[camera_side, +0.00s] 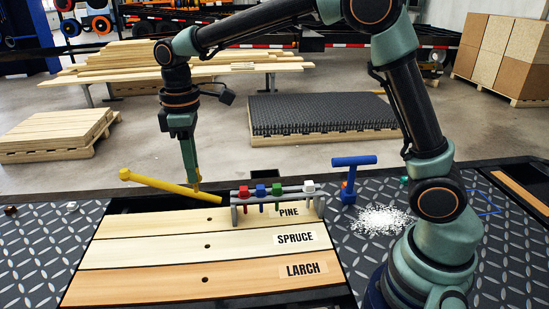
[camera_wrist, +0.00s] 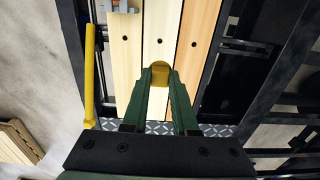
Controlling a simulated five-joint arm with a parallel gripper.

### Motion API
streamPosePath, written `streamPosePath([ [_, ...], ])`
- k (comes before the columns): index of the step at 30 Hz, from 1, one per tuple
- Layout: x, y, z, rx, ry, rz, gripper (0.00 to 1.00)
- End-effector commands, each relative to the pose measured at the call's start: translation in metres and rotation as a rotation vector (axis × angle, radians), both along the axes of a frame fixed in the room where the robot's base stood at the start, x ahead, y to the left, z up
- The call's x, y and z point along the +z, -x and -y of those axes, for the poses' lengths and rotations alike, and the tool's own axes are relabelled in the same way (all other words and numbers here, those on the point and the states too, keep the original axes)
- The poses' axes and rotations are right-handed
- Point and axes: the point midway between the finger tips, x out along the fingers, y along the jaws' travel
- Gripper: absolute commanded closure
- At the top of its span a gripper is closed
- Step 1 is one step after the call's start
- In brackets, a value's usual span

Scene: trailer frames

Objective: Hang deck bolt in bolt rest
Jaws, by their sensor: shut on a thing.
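My gripper (camera_side: 195,190) points down over the far left part of the planks. In the wrist view its two fingers (camera_wrist: 161,80) are closed on a yellow rounded piece, likely the deck bolt (camera_wrist: 161,73). Most of the bolt is hidden by the fingers. The bolt rest, a grey rack (camera_side: 236,199), stands to the right of my gripper on the planks. It holds red, blue, green and white-headed bolts. A grey and red corner of the rack (camera_wrist: 122,5) shows at the top of the wrist view.
A long yellow bar (camera_side: 160,184) slants just left of my gripper; it also shows in the wrist view (camera_wrist: 90,75). Planks marked PINE, SPRUCE and LARCH (camera_side: 160,266) have dark holes. A blue T-handled tool (camera_side: 350,175) and white shavings (camera_side: 385,219) are right of the rack.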

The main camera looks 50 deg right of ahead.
Motion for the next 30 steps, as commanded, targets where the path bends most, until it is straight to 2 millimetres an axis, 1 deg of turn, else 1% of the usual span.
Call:
streamPosePath([
  [3, 0.003, 0.000, 0.000, 0.000, -0.001, 0.002, 1.00],
  [12, 0.003, 0.000, 0.000, -0.001, 0.000, 0.001, 1.00],
  [14, 0.003, 0.000, 0.003, -0.006, 0.000, 0.001, 1.00],
  [16, 0.002, 0.001, 0.012, -0.024, 0.000, 0.001, 1.00],
  [17, 0.002, 0.001, 0.018, -0.037, 0.000, 0.001, 1.00],
  [20, 0.001, 0.006, 0.048, -0.097, 0.000, 0.001, 1.00],
  [23, -0.002, 0.015, 0.088, -0.181, -0.001, 0.001, 1.00],
  [24, -0.004, 0.020, 0.105, -0.217, -0.001, 0.002, 1.00],
  [27, -0.008, 0.037, 0.143, -0.306, 0.000, 0.002, 1.00],
  [30, -0.012, 0.055, 0.175, -0.387, 0.000, 0.002, 1.00],
])
